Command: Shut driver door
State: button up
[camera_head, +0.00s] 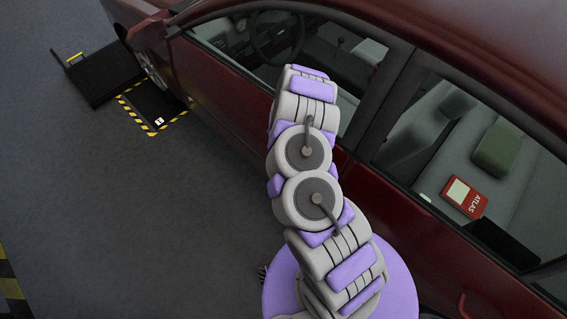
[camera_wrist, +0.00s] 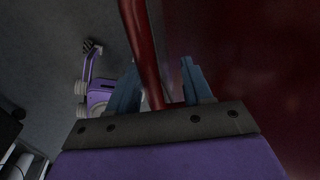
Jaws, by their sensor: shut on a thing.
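The dark red driver door (camera_head: 222,88) is on the near side of the car, with a steering wheel visible through its window. Its lower and rear parts are partly hidden by my arm, and I cannot tell whether it is ajar. In the wrist view, my gripper (camera_wrist: 160,82) has its two blue-grey fingers on either side of a red bar (camera_wrist: 143,50), which looks like the door handle. The gripper is shut on this bar. A dark red panel (camera_wrist: 245,60) fills the right side of that view. My gripper is hidden in the head view.
A black ramp-like object (camera_head: 103,75) stands by the front wheel, next to a yellow-black striped floor square (camera_head: 152,108). Open grey floor (camera_head: 120,220) lies left of the car. A red ATLAS book (camera_head: 466,198) lies inside, behind the rear window.

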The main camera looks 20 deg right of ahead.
jog(key=o, duration=0.3)
jog(key=shift+w+d+r, duration=0.1)
jog(key=shift+w+d, duration=0.1)
jog(key=shift+d, duration=0.25)
jog(key=p+v, duration=0.1)
jog(key=v, duration=1.6)
jog(key=shift+a, duration=0.2)
jog(key=shift+s+a, duration=0.1)
jog(key=shift+a, duration=0.3)
